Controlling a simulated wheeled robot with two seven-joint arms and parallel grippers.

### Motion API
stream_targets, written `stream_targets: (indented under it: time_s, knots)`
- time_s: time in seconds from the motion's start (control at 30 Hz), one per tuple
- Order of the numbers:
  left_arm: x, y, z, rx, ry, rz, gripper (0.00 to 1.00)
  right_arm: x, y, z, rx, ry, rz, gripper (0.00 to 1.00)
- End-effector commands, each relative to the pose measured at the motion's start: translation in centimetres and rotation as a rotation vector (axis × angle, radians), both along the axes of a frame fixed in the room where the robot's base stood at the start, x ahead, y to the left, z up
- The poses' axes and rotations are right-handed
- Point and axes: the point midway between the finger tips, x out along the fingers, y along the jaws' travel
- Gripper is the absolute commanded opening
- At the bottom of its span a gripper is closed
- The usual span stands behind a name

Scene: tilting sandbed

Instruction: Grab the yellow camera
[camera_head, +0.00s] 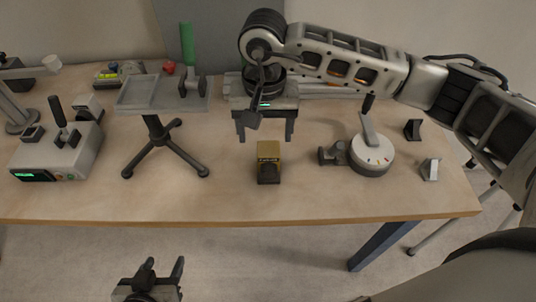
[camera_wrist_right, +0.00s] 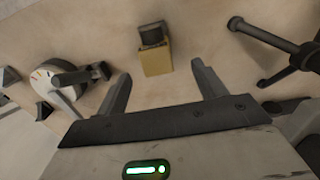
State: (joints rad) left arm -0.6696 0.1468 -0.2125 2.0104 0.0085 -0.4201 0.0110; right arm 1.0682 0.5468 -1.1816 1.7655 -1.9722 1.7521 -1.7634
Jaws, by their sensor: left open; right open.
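The yellow camera (camera_head: 268,162) is a small upright box with a dark front, standing on the table near its front edge, in the middle of the head view. In the right wrist view the yellow camera (camera_wrist_right: 155,52) shows just past the fingertips, roughly centred between them. My right gripper (camera_head: 264,138) is open and empty, behind the camera and pointing toward it; in the wrist view its two fingers (camera_wrist_right: 160,78) stand wide apart. My left gripper (camera_head: 163,270) is open and empty, low in front of the table, well away from the camera.
A tripod stand with a tray (camera_head: 140,95) is left of the camera. A grey box with a joystick (camera_head: 58,148) is farther left. A round white dial device (camera_head: 372,155) stands to the right, beside small dark and grey wedges (camera_head: 413,130). A green cylinder (camera_head: 187,44) is at the back.

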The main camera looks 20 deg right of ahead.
Motion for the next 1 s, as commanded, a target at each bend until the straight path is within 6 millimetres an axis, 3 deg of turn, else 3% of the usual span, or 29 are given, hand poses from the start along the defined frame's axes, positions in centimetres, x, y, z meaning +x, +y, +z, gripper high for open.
stream_targets:
  time_s: [0.1, 0.37, 0.63, 0.97, 1.0]
  knots:
    - [0.0, 0.0, 0.3, 0.001, 0.000, 0.000, 0.52, -0.1, 0.0, -1.9, 0.001, 0.003, 0.000, 0.70]
    - [0.5, 0.1, 1.0, 0.001, -0.014, 0.002, 0.52, -0.2, -0.1, -3.8, 0.001, 0.003, 0.000, 0.70]
    - [0.8, 0.3, 1.7, 0.003, -0.019, 0.011, 0.52, -0.6, -0.6, -7.6, 0.002, 0.003, -0.001, 0.70]
    - [0.7, 0.4, 1.5, 0.005, -0.015, 0.014, 0.52, -0.5, -0.6, -8.4, 0.003, -0.001, 0.001, 0.70]
    - [0.7, 0.4, 1.5, 0.005, -0.015, 0.014, 0.52, -0.5, -0.6, -8.4, 0.003, -0.001, 0.001, 0.59]
